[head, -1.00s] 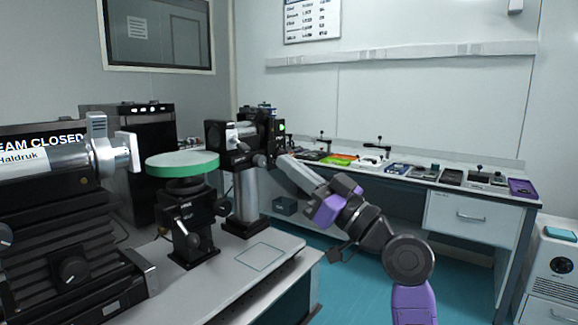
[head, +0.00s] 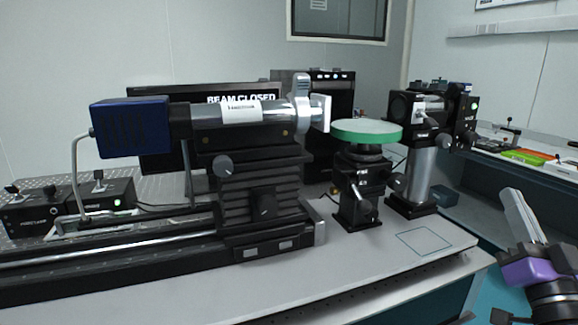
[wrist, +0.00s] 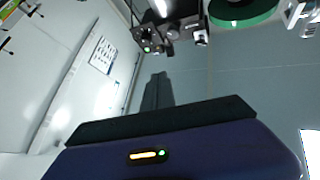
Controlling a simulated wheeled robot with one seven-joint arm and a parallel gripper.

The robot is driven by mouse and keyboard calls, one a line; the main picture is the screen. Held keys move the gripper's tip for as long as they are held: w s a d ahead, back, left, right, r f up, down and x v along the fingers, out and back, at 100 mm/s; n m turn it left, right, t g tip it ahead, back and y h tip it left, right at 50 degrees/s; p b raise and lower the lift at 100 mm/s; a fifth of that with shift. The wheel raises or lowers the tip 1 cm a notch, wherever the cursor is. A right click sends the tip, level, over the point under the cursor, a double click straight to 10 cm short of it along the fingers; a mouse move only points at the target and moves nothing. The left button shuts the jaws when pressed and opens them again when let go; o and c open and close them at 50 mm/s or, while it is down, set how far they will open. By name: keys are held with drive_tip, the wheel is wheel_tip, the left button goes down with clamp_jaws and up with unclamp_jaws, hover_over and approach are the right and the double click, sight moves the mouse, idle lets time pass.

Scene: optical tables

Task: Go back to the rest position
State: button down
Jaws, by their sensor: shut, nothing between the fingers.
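My gripper (head: 514,200) is at the lower right in the head view, pale grey and purple, raised beside the bench's right end. It is shut and empty, apart from the bench and the instruments. In the wrist view my gripper's dark fingers (wrist: 157,80) are together beyond its dark housing. The rest of my arm is mostly out of the head view.
A bench (head: 350,275) carries a silver and blue laser assembly (head: 240,113), a green-topped round stage (head: 366,133) and a black optic mount on a post (head: 418,170). An outlined square (head: 424,242) on the bench is bare. A side counter stands at the right.

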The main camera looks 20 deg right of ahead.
drive_tip(key=s+a+f+n+g+y, duration=0.1)
drive_tip(key=s+a+f, duration=0.5)
drive_tip(key=f, duration=0.4)
drive_tip(key=s+a+f+n+g+y, duration=0.1)
drive_tip(key=s+a+f+g, duration=0.15)
drive_tip(key=a+f, duration=0.65)
drive_tip(key=s+a+f+n+g+y, duration=0.2)
drive_tip(key=s+a+f+n+y, duration=0.15)
drive_tip(key=s+a+f, duration=0.4)
drive_tip(key=s+a+f+n+g+y, duration=0.1)
drive_tip(key=s+a+f+n+y, duration=0.3)
drive_tip(key=s, duration=0.6)
wheel_tip(320, 180, up, 14)
drive_tip(key=a+m+p, duration=0.1)
drive_tip(key=p, duration=1.2)
drive_tip(key=shift+s+a+f+y+p, duration=0.15)
drive_tip(key=shift+y+p, duration=0.15)
drive_tip(key=shift+y, duration=0.05)
